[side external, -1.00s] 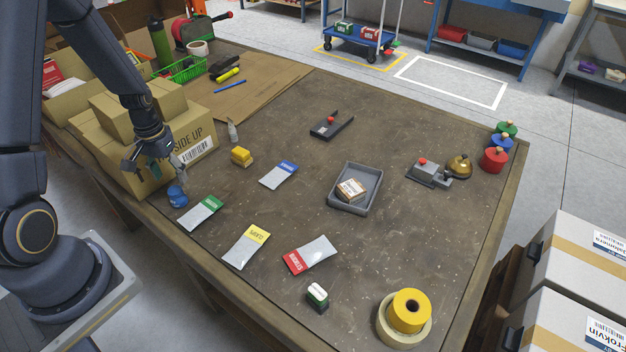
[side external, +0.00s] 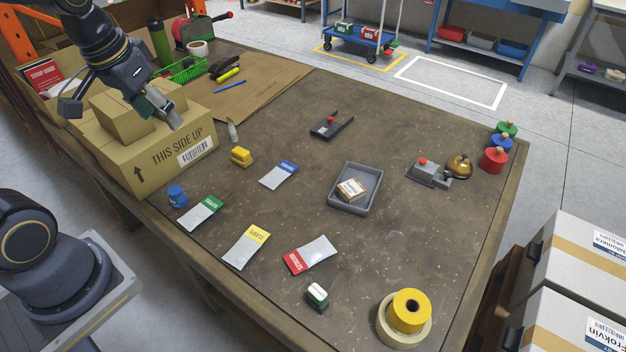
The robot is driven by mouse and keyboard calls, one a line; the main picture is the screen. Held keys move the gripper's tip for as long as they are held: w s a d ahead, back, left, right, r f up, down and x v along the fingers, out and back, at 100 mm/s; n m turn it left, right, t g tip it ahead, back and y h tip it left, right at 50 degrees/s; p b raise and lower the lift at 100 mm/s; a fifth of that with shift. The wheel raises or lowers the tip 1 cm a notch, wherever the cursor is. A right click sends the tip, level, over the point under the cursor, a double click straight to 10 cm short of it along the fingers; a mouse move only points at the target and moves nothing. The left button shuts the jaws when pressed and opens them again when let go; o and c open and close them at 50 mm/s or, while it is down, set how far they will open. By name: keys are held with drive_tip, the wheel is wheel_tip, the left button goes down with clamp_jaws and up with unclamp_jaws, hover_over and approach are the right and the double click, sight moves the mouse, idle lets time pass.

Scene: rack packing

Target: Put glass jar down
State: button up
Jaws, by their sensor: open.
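A small blue jar-like item (side external: 177,196), the likeliest glass jar, stands on the table near its left edge, beside the large cardboard box. Its material is too small to make out. My gripper (side external: 163,110) is open and raised in front of the boxes at the upper left, well clear of the blue item. I see nothing held between its fingers.
The large cardboard box (side external: 160,165) carries a smaller box (side external: 122,120) close below my gripper. Green (side external: 203,212), yellow (side external: 246,247), blue (side external: 279,175) and red (side external: 310,255) labelled packets lie nearby. A grey tray (side external: 372,198) holds a small box.

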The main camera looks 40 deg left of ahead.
drive_tip(key=s+d+r+m+t, duration=0.1)
drive_tip(key=s+d+r+t, duration=0.1)
drive_tip(key=s+d, duration=0.3)
drive_tip(key=shift+d+r+m+h, duration=0.2)
drive_tip(key=shift+r+m+h, duration=0.15)
drive_tip(key=shift+r, duration=0.3)
drive_tip(key=shift+o, duration=0.4)
drive_tip(key=shift+s+d+r, duration=0.1)
drive_tip(key=shift+s+d, duration=0.2)
drive_tip(key=shift+s, duration=0.1)
drive_tip(key=shift+a, duration=0.1)
